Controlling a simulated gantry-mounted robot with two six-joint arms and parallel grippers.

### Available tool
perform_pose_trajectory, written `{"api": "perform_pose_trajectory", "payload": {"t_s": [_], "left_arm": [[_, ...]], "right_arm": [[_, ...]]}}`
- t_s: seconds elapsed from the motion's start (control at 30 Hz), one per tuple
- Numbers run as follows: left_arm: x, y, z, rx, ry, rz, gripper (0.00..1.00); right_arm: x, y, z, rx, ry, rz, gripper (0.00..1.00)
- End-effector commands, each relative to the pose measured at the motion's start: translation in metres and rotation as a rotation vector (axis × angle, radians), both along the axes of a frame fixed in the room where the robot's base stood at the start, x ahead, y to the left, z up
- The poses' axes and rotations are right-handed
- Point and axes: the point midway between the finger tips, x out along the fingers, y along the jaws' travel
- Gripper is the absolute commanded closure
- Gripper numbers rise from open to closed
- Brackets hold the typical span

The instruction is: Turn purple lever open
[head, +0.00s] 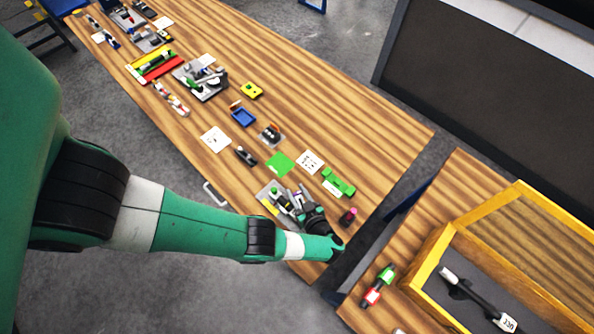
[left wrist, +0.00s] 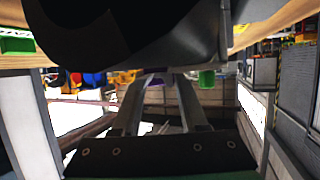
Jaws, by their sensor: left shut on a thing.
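My left gripper (head: 291,198) reaches down over a grey fixture (head: 271,194) near the table's right end. In the left wrist view my two fingers (left wrist: 157,86) come together at a small purple piece, the purple lever (left wrist: 155,79). The gripper is shut on it. A dark body at the top of that view hides most of the lever, so its angle does not show. In the head view the gripper and wrist cover most of the fixture. My right gripper is not in view.
A green block (head: 338,183) and a dark piece with a pink top (head: 347,217) stand close to the gripper. Small fixtures and cards line the wooden table (head: 330,110). A yellow-rimmed box (head: 436,262) is on the second table at right.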

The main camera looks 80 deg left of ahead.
Motion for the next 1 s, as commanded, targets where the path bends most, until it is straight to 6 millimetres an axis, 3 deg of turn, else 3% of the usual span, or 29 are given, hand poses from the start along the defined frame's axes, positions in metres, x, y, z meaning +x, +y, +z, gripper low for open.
{"api": "perform_pose_trajectory", "payload": {"t_s": [0.03, 0.1, 0.4, 1.0], "left_arm": [[0.001, 0.000, -0.008, -0.002, -0.003, 0.041, 1.00], [0.001, 0.000, -0.008, -0.003, -0.002, 0.101, 1.00], [0.000, 0.001, -0.005, -0.002, -0.002, 0.292, 1.00], [0.000, 0.001, -0.002, -0.004, -0.001, 0.377, 1.00]], "right_arm": [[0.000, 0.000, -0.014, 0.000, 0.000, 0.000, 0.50], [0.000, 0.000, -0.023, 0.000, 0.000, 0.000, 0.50], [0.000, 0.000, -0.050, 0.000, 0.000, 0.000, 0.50], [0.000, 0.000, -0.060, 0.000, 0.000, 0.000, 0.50]]}}
